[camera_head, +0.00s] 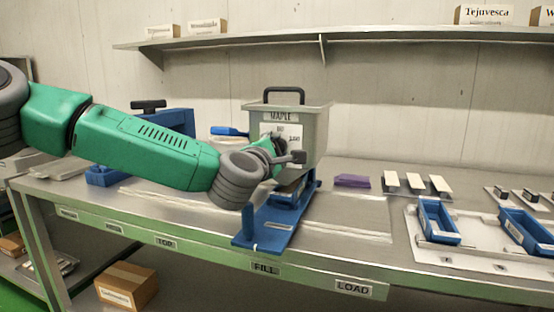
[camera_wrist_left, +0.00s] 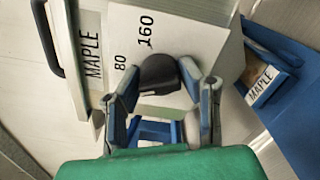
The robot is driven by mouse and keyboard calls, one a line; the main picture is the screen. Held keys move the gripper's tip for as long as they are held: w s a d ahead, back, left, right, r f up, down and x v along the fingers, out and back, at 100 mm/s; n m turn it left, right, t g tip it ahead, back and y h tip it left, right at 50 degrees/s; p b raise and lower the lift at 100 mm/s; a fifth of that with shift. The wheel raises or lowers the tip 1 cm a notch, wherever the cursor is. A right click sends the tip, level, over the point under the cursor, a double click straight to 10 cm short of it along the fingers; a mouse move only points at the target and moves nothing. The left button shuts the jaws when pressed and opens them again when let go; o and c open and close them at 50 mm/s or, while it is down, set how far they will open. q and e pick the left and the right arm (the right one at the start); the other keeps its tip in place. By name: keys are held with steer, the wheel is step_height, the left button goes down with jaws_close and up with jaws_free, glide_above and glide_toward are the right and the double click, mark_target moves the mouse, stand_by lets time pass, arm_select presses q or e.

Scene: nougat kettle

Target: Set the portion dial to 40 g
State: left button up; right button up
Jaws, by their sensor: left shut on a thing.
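The grey kettle (camera_head: 316,118) with a black handle and a MAPLE label stands on a blue stand (camera_head: 270,225) above the FILL label. Its white dial face (camera_wrist_left: 192,38) shows the numbers 80 and 160 in the left wrist view; a 40 mark is not readable. The black portion dial (camera_wrist_left: 158,72) sits between the fingers of my left gripper (camera_wrist_left: 162,88), which is shut on it. In the head view my left gripper (camera_head: 284,156) is at the front of the kettle and hides most of the dial. The dial's pointer is not clear. My right gripper is not in view.
Blue trays (camera_head: 438,222) lie on the table to the right, with white-topped pieces (camera_head: 415,182) behind them. A purple item (camera_head: 352,181) lies right of the kettle. Another blue fixture (camera_head: 170,123) stands behind my left arm. A shelf (camera_head: 380,34) runs along the wall.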

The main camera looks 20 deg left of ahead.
arm_select(q)
steer(key=n+b, duration=0.1)
steer(key=f+n+b, duration=0.1)
steer(key=n, duration=0.1)
steer(key=shift+d+f+n+b, duration=0.15)
steer(key=shift+n+b, duration=0.15)
steer(key=shift+b, duration=0.1)
steer(key=shift+r+n+b, duration=0.2)
steer(key=shift+n+b, duration=1.1)
steer(key=shift+n, duration=0.4)
steer(key=shift+r, duration=0.1)
steer(key=o, duration=1.1)
steer(key=shift+c, duration=0.2)
steer(key=shift+o, duration=0.3)
steer(key=shift+r, duration=0.1)
steer(key=shift+r, duration=0.15)
steer(key=shift+s, duration=0.25)
steer(key=s, duration=1.1)
steer(key=shift+s+a, duration=0.15)
steer(key=shift+a, duration=0.2)
